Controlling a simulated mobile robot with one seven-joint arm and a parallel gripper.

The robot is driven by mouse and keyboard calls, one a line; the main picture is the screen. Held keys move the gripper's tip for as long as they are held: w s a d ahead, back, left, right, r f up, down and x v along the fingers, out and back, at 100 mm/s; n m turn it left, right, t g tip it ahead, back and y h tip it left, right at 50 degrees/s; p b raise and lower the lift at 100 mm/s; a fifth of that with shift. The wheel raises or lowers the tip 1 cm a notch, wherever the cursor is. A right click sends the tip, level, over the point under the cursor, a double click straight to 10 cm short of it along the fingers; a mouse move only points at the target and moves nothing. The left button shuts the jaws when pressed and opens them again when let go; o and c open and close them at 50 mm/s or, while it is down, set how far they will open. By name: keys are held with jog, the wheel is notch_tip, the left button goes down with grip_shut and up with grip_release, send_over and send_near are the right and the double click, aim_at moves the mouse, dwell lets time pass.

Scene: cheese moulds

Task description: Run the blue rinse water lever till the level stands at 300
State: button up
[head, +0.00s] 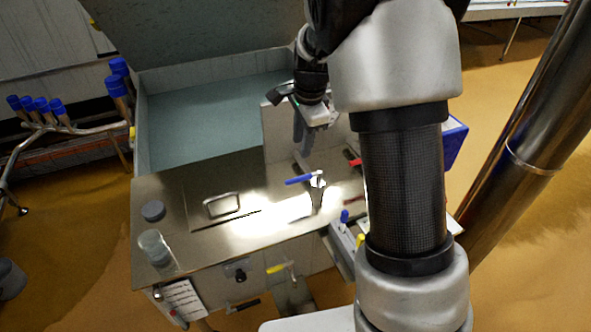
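The blue lever (298,180) sits on a metal valve on the steel counter, its handle pointing left. My gripper (301,138) hangs above and behind the lever, apart from it, with its fingers pointing down. Its fingers look narrow and partly overlap, so I cannot tell whether they are open. A large grey tank (205,165) behind the counter shows a flat blue-grey surface inside. I cannot read any level scale or 300 mark in this view. No water stream is visible at the valve.
A red lever (355,162) is right of the blue one, partly hidden by my arm. A clear jar (155,248) and a dark round cap (153,211) are on the counter's left. A yellow lever (278,268) is on the front. Blue-capped pipes (118,78) stand left.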

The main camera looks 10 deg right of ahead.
aim_at(297, 178)
jog(key=w+f, duration=0.1)
jog(key=f, duration=0.4)
jog(key=w+f, duration=0.1)
jog(key=f, duration=0.8)
jog(key=shift+w+a+f+b, duration=0.3)
jog(key=shift+w+b, duration=0.05)
jog(key=shift+w, duration=0.05)
grip_shut()
